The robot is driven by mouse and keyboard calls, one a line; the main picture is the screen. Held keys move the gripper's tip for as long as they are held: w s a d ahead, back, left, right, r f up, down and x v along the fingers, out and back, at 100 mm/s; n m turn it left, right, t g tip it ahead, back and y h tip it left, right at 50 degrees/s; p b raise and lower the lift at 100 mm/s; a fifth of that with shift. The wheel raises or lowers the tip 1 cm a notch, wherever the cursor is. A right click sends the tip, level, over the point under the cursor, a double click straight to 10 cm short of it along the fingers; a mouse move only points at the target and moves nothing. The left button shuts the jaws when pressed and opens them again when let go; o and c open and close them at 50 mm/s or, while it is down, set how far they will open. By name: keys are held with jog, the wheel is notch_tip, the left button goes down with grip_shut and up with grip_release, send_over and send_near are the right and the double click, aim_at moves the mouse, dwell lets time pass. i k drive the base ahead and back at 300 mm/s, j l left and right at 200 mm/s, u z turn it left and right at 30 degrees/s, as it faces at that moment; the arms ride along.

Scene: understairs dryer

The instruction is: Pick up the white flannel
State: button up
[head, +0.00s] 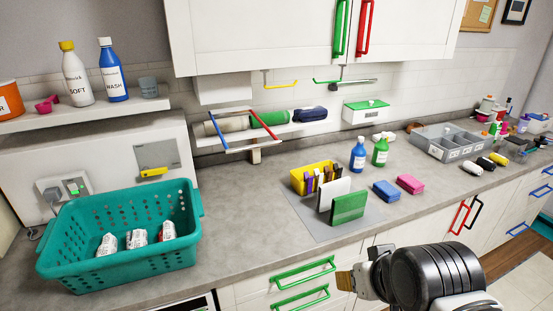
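A white upright flat piece (333,193) stands on the grey mat just behind a green one (348,207), its lower part hidden. A whitish rolled cloth (229,125) lies on the wall shelf beside a green roll (269,118) and a dark blue roll (309,114), partly behind a red and blue frame. I cannot tell which of these white things is the flannel. My gripper (347,281) is at the bottom right, low in front of the counter's green-handled drawers and apart from both white things. Whether its fingers are open or shut does not show.
A teal basket (62,262) with several white bundles stands on the left of the counter. A yellow bin (300,183) of pens stands behind the white piece. Blue (385,191) and pink (410,184) blocks lie to its right. The counter's middle left is clear; cabinets hang above.

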aim_at(327, 192)
jog(key=i+j+z, duration=0.2)
jog(key=i, duration=0.2)
jog(key=i+j+z, duration=0.2)
jog(key=i, duration=0.2)
jog(key=i+j+z, duration=0.2)
jog(key=i, duration=0.15)
